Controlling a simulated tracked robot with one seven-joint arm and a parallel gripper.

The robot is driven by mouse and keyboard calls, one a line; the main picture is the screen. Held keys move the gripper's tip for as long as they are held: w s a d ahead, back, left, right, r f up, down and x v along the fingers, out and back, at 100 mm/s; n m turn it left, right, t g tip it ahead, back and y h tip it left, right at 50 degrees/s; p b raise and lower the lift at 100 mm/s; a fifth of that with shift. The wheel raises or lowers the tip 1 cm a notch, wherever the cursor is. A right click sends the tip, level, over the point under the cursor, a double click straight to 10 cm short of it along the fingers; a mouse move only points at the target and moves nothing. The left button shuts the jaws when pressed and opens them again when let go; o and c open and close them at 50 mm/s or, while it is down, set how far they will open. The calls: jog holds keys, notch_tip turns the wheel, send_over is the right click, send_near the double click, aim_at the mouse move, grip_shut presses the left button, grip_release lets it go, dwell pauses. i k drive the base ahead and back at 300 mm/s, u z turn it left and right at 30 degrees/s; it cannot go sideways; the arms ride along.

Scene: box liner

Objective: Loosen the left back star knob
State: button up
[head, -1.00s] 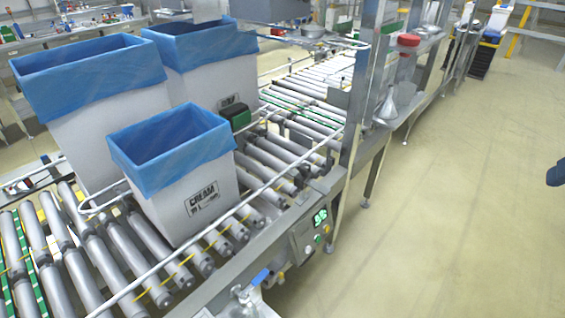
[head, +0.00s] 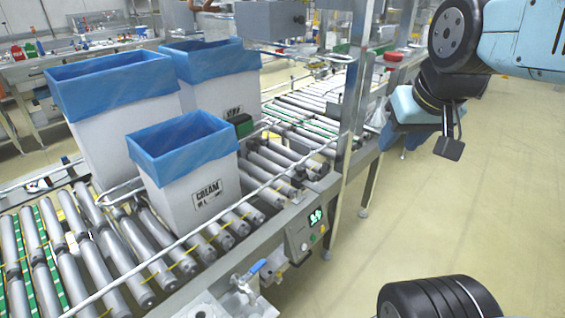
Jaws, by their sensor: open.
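No star knob can be made out for certain. Small dark knob-like parts (head: 300,176) sit by the near frame of the roller conveyor, too small to tell their shape. My gripper (head: 430,146) hangs at the upper right in the head view, over the floor beside the conveyor. It is open, with nothing seen between its fingers, and well apart from the dark parts. Three white boxes with blue liners stand on the conveyor: a small front one (head: 188,200), a tall left one (head: 95,145) and a back one (head: 222,92).
A metal guide rail (head: 225,215) runs along the conveyor's near side. A control panel (head: 303,235), a blue-handled valve (head: 250,272) and an upright post (head: 352,95) stand along that edge.

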aim_at(299, 168)
jog(key=z, duration=0.05)
jog(key=i, duration=0.5)
jog(key=u, duration=0.7)
jog(key=k, duration=0.55)
jog(key=u, duration=0.25)
jog(key=i, duration=0.55)
jog(key=z, duration=0.1)
